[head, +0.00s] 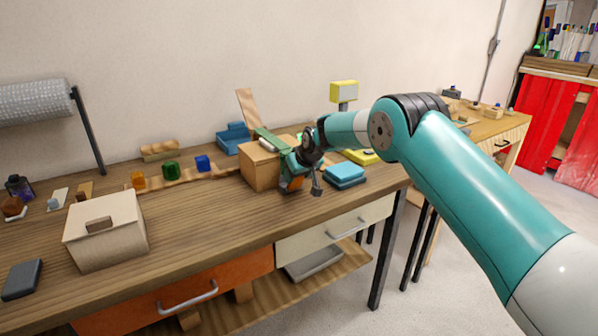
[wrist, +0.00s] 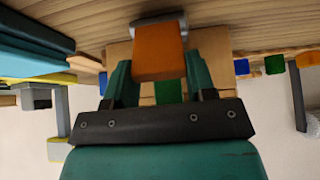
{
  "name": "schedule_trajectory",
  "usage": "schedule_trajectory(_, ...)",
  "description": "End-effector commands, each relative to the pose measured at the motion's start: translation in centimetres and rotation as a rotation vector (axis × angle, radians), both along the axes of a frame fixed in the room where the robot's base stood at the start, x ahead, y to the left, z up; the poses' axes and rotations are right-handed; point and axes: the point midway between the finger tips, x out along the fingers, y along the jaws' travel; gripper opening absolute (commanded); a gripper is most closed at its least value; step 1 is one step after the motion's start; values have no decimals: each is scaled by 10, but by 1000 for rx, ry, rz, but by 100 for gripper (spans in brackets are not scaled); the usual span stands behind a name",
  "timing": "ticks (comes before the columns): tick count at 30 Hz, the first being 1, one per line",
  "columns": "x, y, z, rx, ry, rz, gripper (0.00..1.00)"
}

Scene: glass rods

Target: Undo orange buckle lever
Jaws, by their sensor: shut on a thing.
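The orange buckle lever (wrist: 160,52) sits between the two green fingers of my gripper (wrist: 159,72) in the wrist view, and the gripper is shut on it. A grey metal part (wrist: 158,20) shows at the lever's far end. In the head view, a small part of the orange lever (head: 297,184) shows beside my gripper (head: 291,181), at the front of a cardboard box (head: 259,170). A green strap (head: 271,139) runs over the box; it also shows in the wrist view (wrist: 168,91). My wrist hides the box's right side and most of the buckle.
Blue stacked pieces (head: 345,174) lie to the right of the box. A blue block (head: 203,163), green block (head: 171,170) and orange block (head: 138,180) stand left. A wooden box (head: 106,234) stands at front left. The bench (head: 210,215) is clear in front of the cardboard box.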

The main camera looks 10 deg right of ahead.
Motion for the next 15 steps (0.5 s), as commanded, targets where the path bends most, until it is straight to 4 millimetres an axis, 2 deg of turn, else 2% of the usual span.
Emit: schedule_trajectory(15,10,4,4,-46,141,1,27)
